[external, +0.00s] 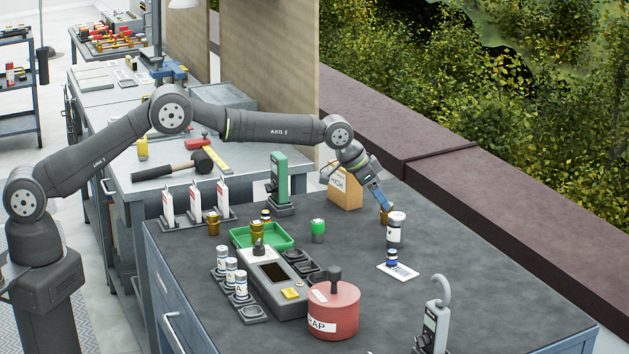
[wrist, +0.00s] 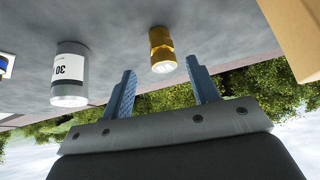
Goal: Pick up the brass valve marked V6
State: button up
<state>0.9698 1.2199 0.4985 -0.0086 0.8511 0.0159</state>
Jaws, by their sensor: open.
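A small brass valve (external: 387,216) stands on the dark bench top, partly hidden behind my fingers and a white cylinder. In the wrist view the brass valve (wrist: 162,48) shows between and beyond my two blue fingers, a little nearer the right one. No V6 mark is readable on it. My gripper (external: 381,201) is open and empty, tilted down toward this valve; its fingers also show in the wrist view (wrist: 160,66). Other brass pieces stand further left: one on the bench (external: 213,222) and one at the green tray (external: 257,230). Their marks are unreadable.
A white cylinder (external: 396,230) marked 30 in the wrist view (wrist: 68,80) stands close to the valve. A cardboard box (external: 345,192) is behind. The bench's right side is mostly clear.

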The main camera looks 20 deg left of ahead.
aim_at(387, 213)
jog(key=shift+x, duration=2.4)
jog(key=shift+w+a, duration=0.15)
jog(key=c, duration=1)
jog(key=shift+c, duration=0.7)
jog(key=shift+r, duration=0.1)
